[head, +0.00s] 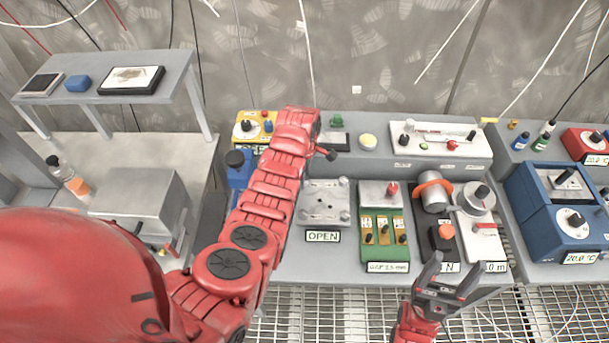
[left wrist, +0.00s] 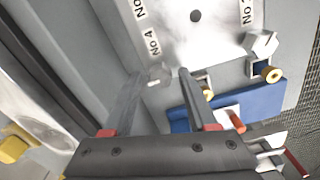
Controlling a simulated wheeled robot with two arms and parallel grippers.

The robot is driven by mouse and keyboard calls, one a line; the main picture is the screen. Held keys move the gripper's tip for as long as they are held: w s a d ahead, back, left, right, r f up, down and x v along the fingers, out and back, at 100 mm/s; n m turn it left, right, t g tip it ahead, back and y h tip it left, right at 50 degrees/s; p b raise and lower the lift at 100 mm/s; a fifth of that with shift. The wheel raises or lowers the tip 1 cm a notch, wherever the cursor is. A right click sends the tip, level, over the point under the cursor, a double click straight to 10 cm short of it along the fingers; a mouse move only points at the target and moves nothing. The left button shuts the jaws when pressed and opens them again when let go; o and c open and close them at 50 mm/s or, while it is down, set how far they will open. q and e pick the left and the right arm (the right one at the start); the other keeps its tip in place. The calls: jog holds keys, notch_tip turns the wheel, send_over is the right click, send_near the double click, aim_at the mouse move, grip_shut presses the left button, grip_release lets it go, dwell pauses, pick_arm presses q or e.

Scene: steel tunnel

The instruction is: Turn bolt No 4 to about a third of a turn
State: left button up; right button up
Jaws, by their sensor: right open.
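The grey bolt plate (head: 325,203) lies on the bench behind the "OPEN" sign, with bolts near its corners. In the left wrist view the plate (left wrist: 200,45) carries a "No 4" label. A small pale bolt head (left wrist: 157,76) sits beside that label. My left gripper (left wrist: 160,78) has its two fingers apart, one on each side of this bolt, with a gap showing on the right. Whether the left finger touches is unclear. My right gripper (head: 447,275) is open and empty over the bench's front edge.
A green fuse panel (head: 384,240), a black block with an orange button (head: 443,237) and a steel cylinder (head: 433,193) stand right of the plate. A yellow dial box (head: 250,127) and a blue box (head: 238,172) stand left. Mesh floor lies in front.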

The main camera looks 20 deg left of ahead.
pick_arm(q)
grip_shut()
